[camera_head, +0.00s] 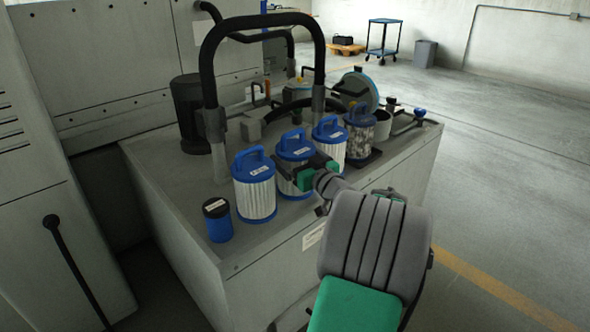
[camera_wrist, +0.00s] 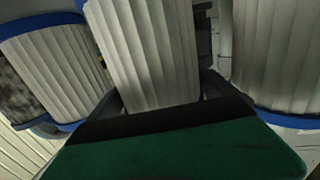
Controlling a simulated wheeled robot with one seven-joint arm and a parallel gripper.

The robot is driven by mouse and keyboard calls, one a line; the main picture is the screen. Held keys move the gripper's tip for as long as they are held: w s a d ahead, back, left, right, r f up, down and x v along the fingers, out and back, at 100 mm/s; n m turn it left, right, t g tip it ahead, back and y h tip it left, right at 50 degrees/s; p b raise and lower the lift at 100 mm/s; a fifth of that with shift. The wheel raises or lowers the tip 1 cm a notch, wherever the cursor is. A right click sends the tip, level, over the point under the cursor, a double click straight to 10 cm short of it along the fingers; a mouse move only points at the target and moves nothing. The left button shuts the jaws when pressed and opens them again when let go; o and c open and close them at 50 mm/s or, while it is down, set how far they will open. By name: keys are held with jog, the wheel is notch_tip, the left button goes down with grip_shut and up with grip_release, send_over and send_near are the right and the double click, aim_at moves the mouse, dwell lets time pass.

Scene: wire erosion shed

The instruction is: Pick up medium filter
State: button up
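A white pleated filter with a blue lid and handle (camera_head: 294,152) stands upright in the middle of a row on the bench top. I take it for the medium filter, though its size is hard to judge. My gripper (camera_head: 296,174) is level with its body at the near side. In the wrist view the pleated body of this filter (camera_wrist: 150,55) fills the centre, between my two dark fingers (camera_wrist: 163,98). The fingers look spread, with no clear contact; their tips are partly hidden. The filter still stands on the bench.
Similar filters stand close on the left (camera_head: 254,192) and right (camera_head: 331,136). A dirty speckled filter (camera_head: 360,132) stands further right. A small blue can with a black lid (camera_head: 217,221) is at the near left. A black tube frame (camera_head: 208,75) rises behind the row.

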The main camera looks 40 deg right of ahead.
jog(key=c, duration=1.6)
jog(key=shift+r, duration=0.15)
